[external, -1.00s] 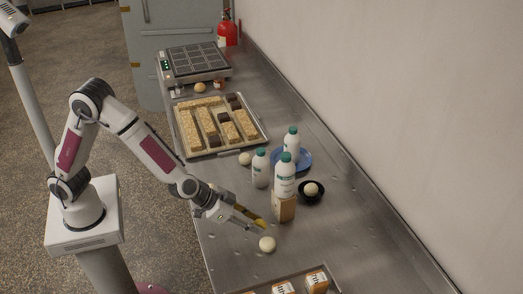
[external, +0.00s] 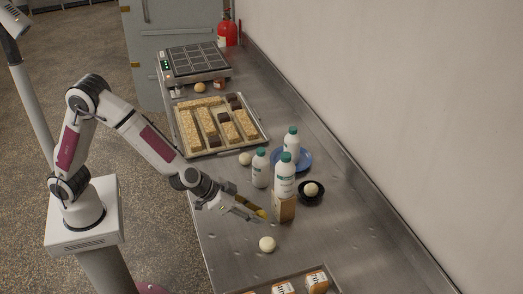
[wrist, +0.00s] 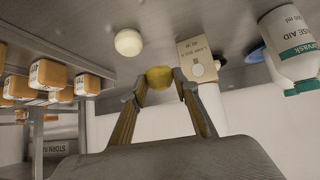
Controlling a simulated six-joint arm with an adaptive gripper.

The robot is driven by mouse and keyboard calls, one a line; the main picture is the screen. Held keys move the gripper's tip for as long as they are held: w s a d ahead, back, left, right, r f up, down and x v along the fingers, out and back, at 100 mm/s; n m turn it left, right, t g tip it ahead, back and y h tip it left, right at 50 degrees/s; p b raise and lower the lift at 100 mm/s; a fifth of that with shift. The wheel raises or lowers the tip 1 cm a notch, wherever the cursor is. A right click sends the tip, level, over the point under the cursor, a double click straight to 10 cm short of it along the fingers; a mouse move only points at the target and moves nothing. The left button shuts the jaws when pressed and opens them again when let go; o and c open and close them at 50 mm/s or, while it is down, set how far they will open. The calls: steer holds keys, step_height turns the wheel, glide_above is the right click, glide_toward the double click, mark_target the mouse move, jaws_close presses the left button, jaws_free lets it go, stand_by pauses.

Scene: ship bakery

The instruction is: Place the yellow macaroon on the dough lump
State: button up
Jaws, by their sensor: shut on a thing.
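The yellow macaroon (wrist: 160,77) is pinched between the fingertips of my gripper (wrist: 160,88) in the wrist view. In the external view it shows as a small yellow piece (external: 262,214) at the tip of my gripper (external: 250,209). A pale round dough lump (external: 267,244) lies on the steel counter, just in front of the gripper and apart from it. The lump also shows in the wrist view (wrist: 128,42), up and left of the macaroon. The exact height of the macaroon above the counter is hard to tell.
A brown box (external: 284,207) and white bottles (external: 284,180) stand close behind the gripper. A black bowl (external: 311,198) holds another pale ball. A tray with orange-and-white boxes (external: 316,281) is at the front. The counter right of the lump is clear.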

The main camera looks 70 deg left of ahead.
steer(key=a+r+n+y, duration=0.2)
steer(key=a+r, duration=0.3)
steer(key=a, duration=0.2)
steer(key=s+a+n+y, duration=0.2)
steer(key=s+a, duration=0.3)
steer(key=a, duration=0.3)
steer(key=s+a+n+g+y, duration=0.1)
steer(key=s+a+n+y, duration=0.1)
steer(key=s+a, duration=0.4)
steer(key=a+n, duration=0.1)
steer(key=a, duration=0.1)
steer(key=shift+a+r+n, duration=0.15)
steer(key=shift+a+n, duration=0.2)
steer(key=shift+n, duration=0.05)
steer(key=shift+f, duration=2.9)
steer(key=shift+f, duration=2.1)
steer(key=shift+f, duration=0.1)
